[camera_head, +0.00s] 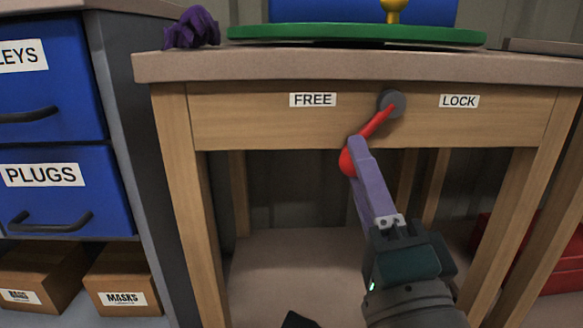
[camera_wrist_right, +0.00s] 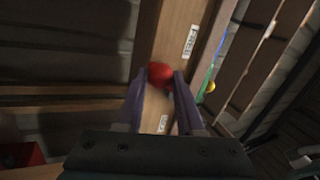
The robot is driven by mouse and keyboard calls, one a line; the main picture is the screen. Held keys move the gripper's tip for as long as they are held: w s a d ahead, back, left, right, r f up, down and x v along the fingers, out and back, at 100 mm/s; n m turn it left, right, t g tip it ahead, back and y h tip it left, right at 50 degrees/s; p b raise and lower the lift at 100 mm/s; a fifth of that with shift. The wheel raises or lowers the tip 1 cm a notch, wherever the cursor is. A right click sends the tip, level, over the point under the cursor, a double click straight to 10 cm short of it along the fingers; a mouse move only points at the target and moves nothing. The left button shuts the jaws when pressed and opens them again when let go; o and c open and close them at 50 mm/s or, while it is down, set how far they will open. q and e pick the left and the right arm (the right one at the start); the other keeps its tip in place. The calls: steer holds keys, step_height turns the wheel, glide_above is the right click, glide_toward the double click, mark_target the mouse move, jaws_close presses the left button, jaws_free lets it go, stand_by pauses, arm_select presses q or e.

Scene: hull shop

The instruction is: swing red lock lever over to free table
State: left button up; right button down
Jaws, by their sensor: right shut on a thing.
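The red lock lever (camera_head: 375,122) is on the front apron of the wooden table (camera_head: 240,124), pivoting at a grey round hub (camera_head: 392,103). It points down and to the left, between the FREE label (camera_head: 313,100) on the left and the LOCK label (camera_head: 459,101) on the right. My right gripper (camera_head: 354,158) is shut on the lever's red ball end. In the right wrist view the red ball (camera_wrist_right: 160,74) sits between the two purple fingers (camera_wrist_right: 157,90).
Blue drawers (camera_head: 62,190) stand at left, with cardboard boxes (camera_head: 122,280) below. The space under the table looks mostly open.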

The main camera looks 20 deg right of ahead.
steer(key=c, duration=0.6)
jaws_free()
steer(key=shift+r, duration=0.1)
steer(key=p+v, duration=0.1)
steer(key=v, duration=0.9)
steer(key=shift+w+p, duration=0.1)
steer(key=shift+p, duration=0.2)
